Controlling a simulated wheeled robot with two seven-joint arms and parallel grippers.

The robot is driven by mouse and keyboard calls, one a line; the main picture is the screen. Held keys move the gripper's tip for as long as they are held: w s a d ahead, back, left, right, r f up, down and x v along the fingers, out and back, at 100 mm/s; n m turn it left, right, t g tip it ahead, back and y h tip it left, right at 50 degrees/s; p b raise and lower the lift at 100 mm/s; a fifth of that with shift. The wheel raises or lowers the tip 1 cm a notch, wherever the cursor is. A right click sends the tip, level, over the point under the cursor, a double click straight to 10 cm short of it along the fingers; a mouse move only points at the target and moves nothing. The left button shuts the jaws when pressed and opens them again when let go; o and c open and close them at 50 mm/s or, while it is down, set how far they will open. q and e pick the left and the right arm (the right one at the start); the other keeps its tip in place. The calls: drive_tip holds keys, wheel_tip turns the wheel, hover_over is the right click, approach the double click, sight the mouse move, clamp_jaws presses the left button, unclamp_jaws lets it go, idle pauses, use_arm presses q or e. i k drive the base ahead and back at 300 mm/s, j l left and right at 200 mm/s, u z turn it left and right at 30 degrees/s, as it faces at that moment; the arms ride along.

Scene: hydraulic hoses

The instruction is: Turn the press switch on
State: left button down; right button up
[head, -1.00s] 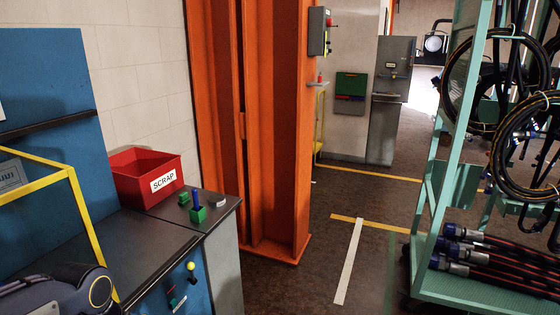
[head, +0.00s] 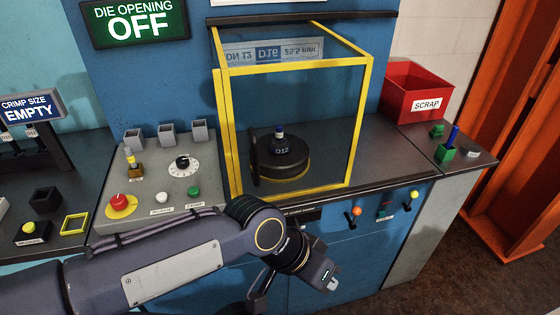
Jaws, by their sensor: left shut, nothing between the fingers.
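On the blue front of the bench are an orange-knobbed lever switch (head: 356,211) and, to its right, a yellow-knobbed one (head: 413,194). I cannot read which label says press. My left gripper (head: 328,281) is shut and empty, in front of the bench front, below and left of the orange knob and apart from it. My right gripper is not in view.
A grey control panel (head: 150,190) left of the guard carries a black dial (head: 183,163), a red button (head: 122,203) and white and green buttons. A sign (head: 136,22) reads DIE OPENING OFF. A red SCRAP bin (head: 415,92) and orange column (head: 510,140) stand right.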

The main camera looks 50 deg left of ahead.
sight(119, 201)
drive_tip(key=u, duration=1.85)
